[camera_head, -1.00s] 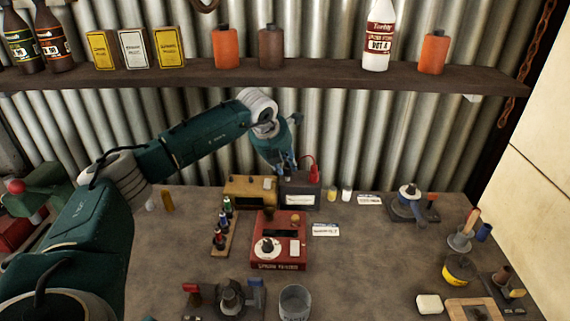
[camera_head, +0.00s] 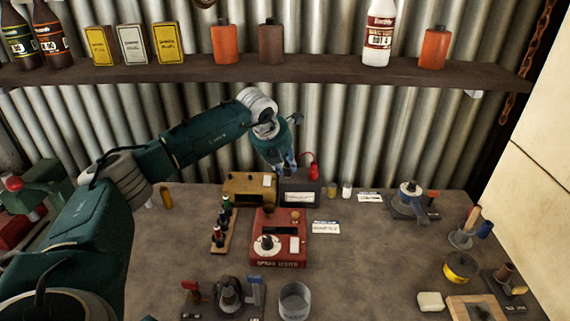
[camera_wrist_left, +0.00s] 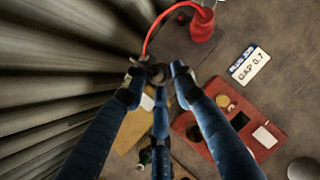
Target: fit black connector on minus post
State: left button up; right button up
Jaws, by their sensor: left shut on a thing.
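The battery is a dark box with a white label (camera_head: 297,197) at the back of the bench, against the corrugated wall. A red connector (camera_head: 313,173) with a red cable stands at its right end; it also shows at the top of the left wrist view (camera_wrist_left: 203,26). My left gripper (camera_head: 284,163) points down over the left part of the battery. In the left wrist view its three blue fingers close around a small dark piece, the black connector (camera_wrist_left: 157,74). The fingers hide the minus post, so I cannot tell whether the connector touches it.
A yellow-brown box (camera_head: 249,187) stands left of the battery. A red tester (camera_head: 278,253) and a rack of small bottles (camera_head: 221,238) are in front. Small jars (camera_head: 347,190) stand to the right. The shelf (camera_head: 300,76) runs above my arm.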

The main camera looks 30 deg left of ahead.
pick_arm(q)
jog(key=shift+f+b, duration=0.4)
jog(key=shift+f, duration=0.1)
dwell(0.3)
jog(key=o, duration=1.5)
jog(key=shift+o, duration=0.2)
jog(key=shift+r, duration=0.1)
